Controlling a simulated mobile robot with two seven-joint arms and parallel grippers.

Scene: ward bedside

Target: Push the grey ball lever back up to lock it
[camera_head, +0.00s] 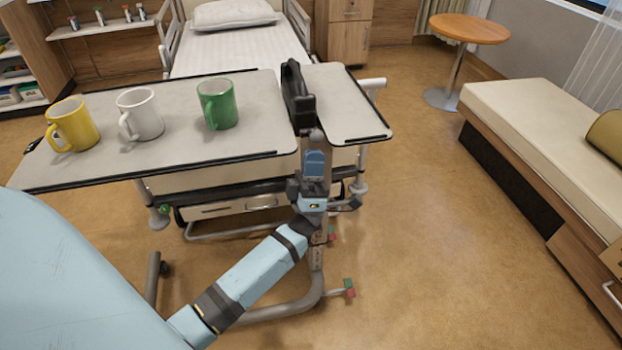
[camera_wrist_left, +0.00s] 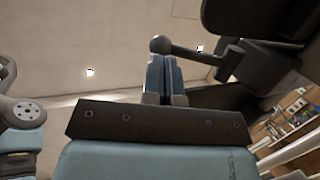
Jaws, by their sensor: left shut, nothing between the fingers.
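The grey ball lever shows in the left wrist view as a round grey ball (camera_wrist_left: 160,44) on a dark arm running right to a dark block (camera_wrist_left: 245,64). In the head view the ball (camera_head: 316,135) is just in front of a black upright part at the table. My left gripper (camera_head: 314,158) is shut and empty, with its blue fingers together. In the left wrist view its fingertips (camera_wrist_left: 163,60) are right below the ball; I cannot tell if they touch it. My right gripper is in neither view.
The overbed table (camera_head: 225,150) holds a yellow mug (camera_head: 75,125), a white mug (camera_head: 140,114) and a green mug (camera_head: 217,104). The black upright part (camera_head: 297,95) stands between its two panels.

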